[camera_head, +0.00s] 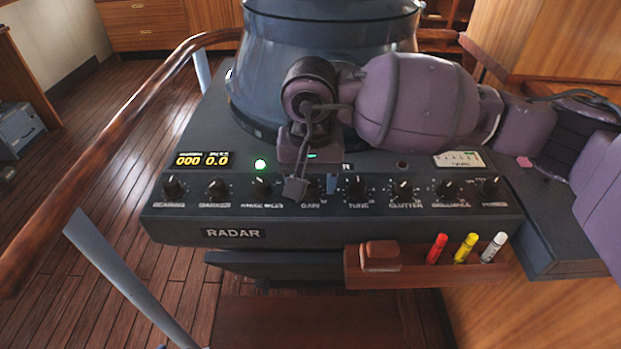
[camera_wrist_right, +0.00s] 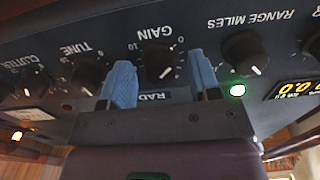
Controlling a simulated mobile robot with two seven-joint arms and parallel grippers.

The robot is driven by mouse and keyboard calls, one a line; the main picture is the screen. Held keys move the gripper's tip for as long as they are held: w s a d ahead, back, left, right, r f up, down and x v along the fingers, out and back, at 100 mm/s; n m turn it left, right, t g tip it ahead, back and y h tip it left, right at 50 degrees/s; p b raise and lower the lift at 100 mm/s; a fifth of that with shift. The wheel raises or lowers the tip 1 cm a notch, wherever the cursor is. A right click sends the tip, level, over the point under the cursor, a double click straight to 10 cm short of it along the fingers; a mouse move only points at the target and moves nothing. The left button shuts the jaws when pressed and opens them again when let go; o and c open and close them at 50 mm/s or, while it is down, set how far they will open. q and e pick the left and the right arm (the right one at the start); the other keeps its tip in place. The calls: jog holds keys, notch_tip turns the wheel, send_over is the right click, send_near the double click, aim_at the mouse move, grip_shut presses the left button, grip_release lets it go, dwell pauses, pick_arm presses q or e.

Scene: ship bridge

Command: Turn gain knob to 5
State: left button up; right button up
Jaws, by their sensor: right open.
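The gain knob (camera_wrist_right: 158,60) is a black knob on the radar panel, with a "GAIN" label that appears upside down in the right wrist view. Its white pointer mark shows on the lower right of the knob in that view; the scale's 0 and 10 are readable, but I cannot read an exact setting. My right gripper (camera_wrist_right: 162,82) is open, with its two blue fingers on either side of the knob. Contact cannot be told. In the head view my right gripper (camera_head: 313,186) hangs over the gain knob and mostly hides it. My left gripper is not in view.
The radar panel (camera_head: 190,225) carries a row of similar knobs; the range miles knob (camera_head: 262,187) and tune knob (camera_head: 357,186) flank the gain knob closely. A green lamp (camera_head: 260,164) glows above. A wooden pen tray (camera_head: 400,275) sits below; a wooden rail (camera_head: 110,150) runs left.

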jog(key=c, duration=0.9)
jog(key=shift+c, duration=0.2)
jog(key=shift+m, duration=0.3)
